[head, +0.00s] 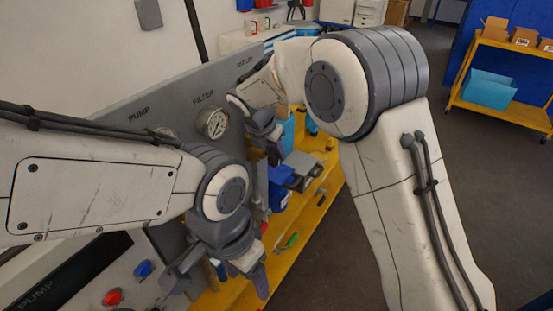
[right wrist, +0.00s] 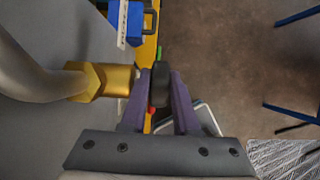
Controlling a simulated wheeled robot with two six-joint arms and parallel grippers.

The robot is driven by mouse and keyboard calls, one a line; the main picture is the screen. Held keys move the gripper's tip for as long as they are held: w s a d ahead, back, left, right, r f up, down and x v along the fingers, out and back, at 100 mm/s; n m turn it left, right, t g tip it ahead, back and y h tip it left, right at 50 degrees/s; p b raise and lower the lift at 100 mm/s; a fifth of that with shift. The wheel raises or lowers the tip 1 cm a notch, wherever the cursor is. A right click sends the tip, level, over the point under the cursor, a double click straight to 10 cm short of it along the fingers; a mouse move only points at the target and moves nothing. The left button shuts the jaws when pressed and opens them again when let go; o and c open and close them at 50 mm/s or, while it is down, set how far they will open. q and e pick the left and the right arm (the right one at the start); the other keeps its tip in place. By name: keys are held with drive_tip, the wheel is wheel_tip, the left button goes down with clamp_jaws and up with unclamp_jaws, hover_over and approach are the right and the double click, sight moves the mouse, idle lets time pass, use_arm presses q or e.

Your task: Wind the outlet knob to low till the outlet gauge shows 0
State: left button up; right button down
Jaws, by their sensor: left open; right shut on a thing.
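The outlet knob is a dark, thick disc (right wrist: 159,86) between the purple fingers of my right gripper (right wrist: 163,95) in the right wrist view. The gripper is shut on it. A brass fitting (right wrist: 100,82) on a grey pipe lies just left of the knob. In the head view my right gripper (head: 273,154) is beside the grey panel, below the OUTLET label (head: 245,62). My right arm hides the outlet gauge, so its reading is not visible. My left gripper (head: 242,277) is open and empty, low in front of the panel.
A white gauge (head: 214,123) sits under the FILTER label on the grey panel (head: 150,92). A yellow shelf (head: 310,215) with tools runs below the panel. Dark floor lies open to the right.

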drive_tip(key=shift+s+a+t+h+b, duration=0.1)
drive_tip(key=shift+t+h+b, duration=0.3)
drive_tip(key=shift+t+b, duration=0.45)
drive_tip(key=shift+b, duration=0.4)
drive_tip(key=shift+r, duration=0.1)
drive_tip(key=c, duration=0.9)
unclamp_jaws()
drive_tip(key=shift+c, duration=0.2)
drive_tip(key=shift+s, duration=0.1)
drive_tip(key=b+v, duration=0.1)
drive_tip(key=v, duration=0.9)
drive_tip(key=shift+a, duration=0.15)
drive_tip(key=shift+s+r, duration=0.1)
drive_tip(key=shift+r, duration=0.05)
